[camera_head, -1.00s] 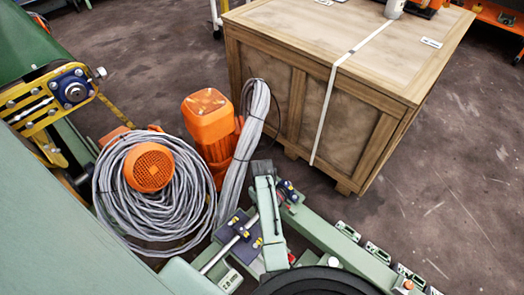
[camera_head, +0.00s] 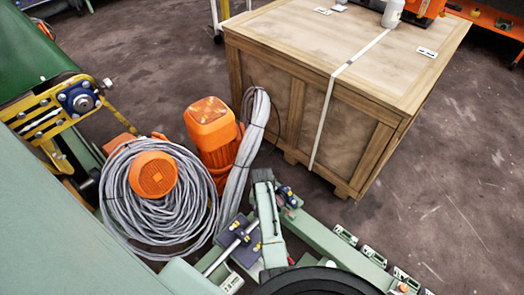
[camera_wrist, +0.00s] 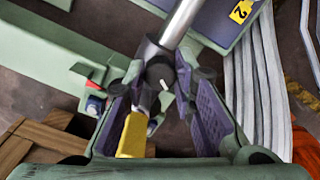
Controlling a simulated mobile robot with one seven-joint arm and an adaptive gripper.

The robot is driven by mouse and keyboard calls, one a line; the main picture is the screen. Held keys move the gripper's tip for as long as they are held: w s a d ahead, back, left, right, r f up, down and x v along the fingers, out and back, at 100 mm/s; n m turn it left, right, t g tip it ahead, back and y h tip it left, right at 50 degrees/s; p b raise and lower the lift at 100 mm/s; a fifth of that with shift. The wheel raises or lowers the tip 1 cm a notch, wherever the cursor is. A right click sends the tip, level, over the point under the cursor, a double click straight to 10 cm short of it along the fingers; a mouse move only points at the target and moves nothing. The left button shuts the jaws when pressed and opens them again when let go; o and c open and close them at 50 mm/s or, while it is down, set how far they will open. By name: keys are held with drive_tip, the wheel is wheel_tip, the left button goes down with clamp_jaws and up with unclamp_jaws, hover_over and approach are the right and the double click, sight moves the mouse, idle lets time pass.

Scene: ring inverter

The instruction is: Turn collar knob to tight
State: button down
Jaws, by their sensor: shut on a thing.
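In the wrist view a dark round knob (camera_wrist: 158,70) with a white pointer line sits on a collar at the end of a silver rod (camera_wrist: 182,18). My gripper (camera_wrist: 163,76) has its two purple-padded fingers on either side of the knob and is shut on it. The white line slants. A yellow tab (camera_wrist: 134,134) lies between the fingers, nearer the palm. In the head view the rod (camera_head: 226,253) runs through dark blocks with yellow marks. The collar and my fingers cannot be made out clearly there. No tight mark is readable.
A coiled grey cable (camera_head: 190,235) and orange motors (camera_head: 208,125) stand left of the rod. A wooden crate (camera_head: 345,125) stands behind. A green beam (camera_head: 330,240) with small labelled parts runs right. Open floor lies at the right.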

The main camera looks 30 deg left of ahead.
drive_tip(key=m+p, duration=0.1)
drive_tip(key=m, duration=0.4)
drive_tip(key=shift+a+r+m, duration=0.1)
drive_tip(key=shift+m, duration=0.2)
drive_tip(key=m, duration=0.5)
drive_tip(key=shift+p, duration=0.4)
drive_tip(key=shift+w+m, duration=0.1)
drive_tip(key=shift+m, duration=0.2)
drive_tip(key=c, duration=1.6)
unclamp_jaws()
wheel_tip(320, 180, up, 12)
